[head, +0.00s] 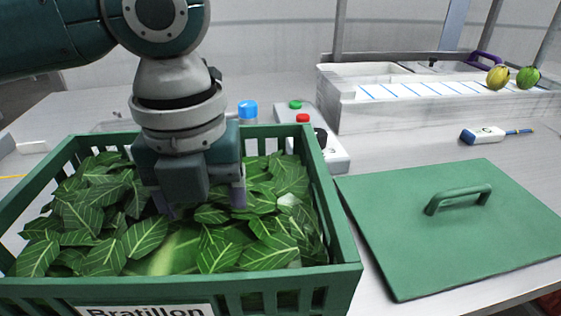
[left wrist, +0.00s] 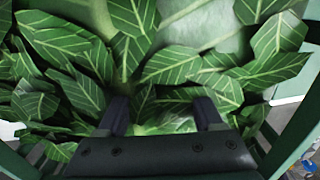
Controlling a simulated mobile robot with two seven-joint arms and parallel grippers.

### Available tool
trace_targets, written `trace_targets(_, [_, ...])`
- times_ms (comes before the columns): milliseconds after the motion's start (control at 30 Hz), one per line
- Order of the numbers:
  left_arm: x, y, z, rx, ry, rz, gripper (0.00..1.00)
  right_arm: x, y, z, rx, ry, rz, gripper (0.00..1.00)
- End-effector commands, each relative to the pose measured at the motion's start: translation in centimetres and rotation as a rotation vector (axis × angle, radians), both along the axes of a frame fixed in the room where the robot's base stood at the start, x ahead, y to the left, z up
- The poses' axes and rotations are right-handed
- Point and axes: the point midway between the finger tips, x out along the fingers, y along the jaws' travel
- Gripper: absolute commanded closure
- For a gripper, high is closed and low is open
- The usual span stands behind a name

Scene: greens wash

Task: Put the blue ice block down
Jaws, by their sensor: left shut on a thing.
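My left gripper (head: 203,203) reaches down into the green crate (head: 341,244) of leafy greens (head: 100,205). Its two fingers stand apart among the leaves and are shut on leafy greens. In the left wrist view the fingers of the left gripper (left wrist: 163,113) have pale green leaf between them, and their tips are partly lost among the leaves. I cannot make out a blue ice block in either view; anything under the leaves is hidden. My right gripper is not in view.
A green board with a handle (head: 450,235) lies right of the crate. Behind are a blue-capped bottle (head: 248,111), a device with green and red buttons (head: 331,153), a white basin (head: 430,112), yellow and green fruits (head: 528,77), and a small handled tool (head: 482,134).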

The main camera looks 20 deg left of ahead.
Motion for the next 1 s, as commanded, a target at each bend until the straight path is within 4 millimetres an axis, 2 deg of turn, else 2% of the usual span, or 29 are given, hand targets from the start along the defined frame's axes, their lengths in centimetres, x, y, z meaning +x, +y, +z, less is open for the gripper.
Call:
trace_targets(200, [0.0, 0.0, -0.3, 0.0, 0.0, 0.0, 0.97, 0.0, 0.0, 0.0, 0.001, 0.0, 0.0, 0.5])
trace_targets(233, [0.0, 0.0, -0.2, 0.0, 0.0, 0.0, 0.29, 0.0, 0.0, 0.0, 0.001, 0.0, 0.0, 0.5])
trace_targets(467, [0.0, 0.0, -0.2, -0.001, 0.0, 0.0, 0.03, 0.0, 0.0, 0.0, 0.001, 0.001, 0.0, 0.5])
trace_targets(767, [0.0, 0.0, 0.1, 0.0, -0.001, 0.0, 0.02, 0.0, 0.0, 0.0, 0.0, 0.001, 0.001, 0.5])
trace_targets(867, [0.1, 0.0, 1.3, -0.001, -0.005, 0.0, 0.02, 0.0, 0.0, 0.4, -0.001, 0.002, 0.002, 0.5])
trace_targets(1000, [0.2, -0.1, 4.3, -0.002, -0.007, -0.001, 0.02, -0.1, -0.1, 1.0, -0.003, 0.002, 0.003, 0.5])
